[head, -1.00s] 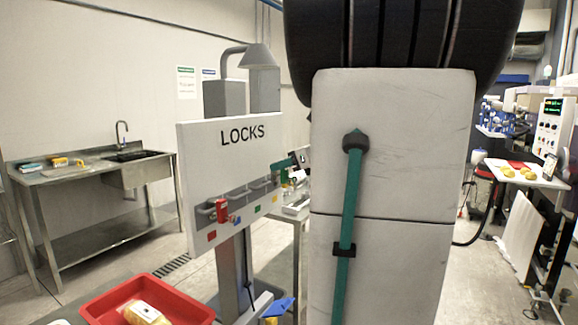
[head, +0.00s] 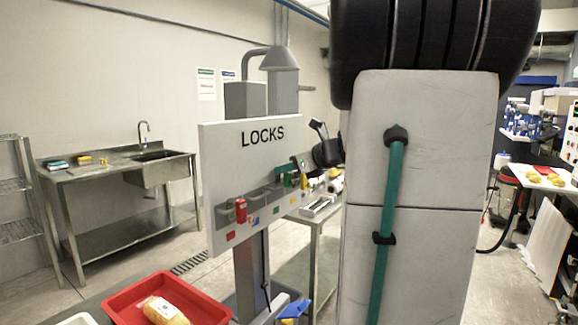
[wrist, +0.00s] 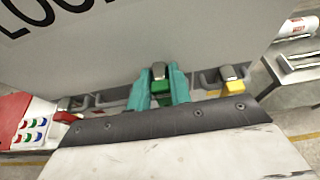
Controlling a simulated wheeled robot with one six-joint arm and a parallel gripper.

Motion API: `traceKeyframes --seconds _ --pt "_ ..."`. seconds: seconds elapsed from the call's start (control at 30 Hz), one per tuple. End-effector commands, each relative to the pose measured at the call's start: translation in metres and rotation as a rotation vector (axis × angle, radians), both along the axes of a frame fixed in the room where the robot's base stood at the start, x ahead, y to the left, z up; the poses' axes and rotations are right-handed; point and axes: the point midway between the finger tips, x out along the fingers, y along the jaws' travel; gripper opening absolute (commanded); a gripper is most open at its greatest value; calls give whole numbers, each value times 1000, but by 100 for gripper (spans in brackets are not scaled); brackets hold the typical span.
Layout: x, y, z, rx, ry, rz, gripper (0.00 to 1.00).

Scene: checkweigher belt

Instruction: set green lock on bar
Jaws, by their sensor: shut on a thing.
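The green lock (wrist: 161,86) is between the two teal fingers of my gripper (wrist: 162,88) in the wrist view. The gripper is shut on it, in front of the LOCKS board (wrist: 130,35). In the head view, my gripper (head: 296,172) is at the right end of the board (head: 225,155), partly hidden by my arm. The green lock is too small there to make out clearly.
A red lock (head: 241,210) hangs at the left of the board's row. A red tray (head: 125,297) with a yellow pack stands in front. A steel table (head: 315,225) is behind the board.

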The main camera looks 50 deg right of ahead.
Motion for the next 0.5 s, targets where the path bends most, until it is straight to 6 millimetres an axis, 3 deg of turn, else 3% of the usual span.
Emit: traceKeyframes --seconds 0.5 --pt "0 0 -28 1 0 0 0"
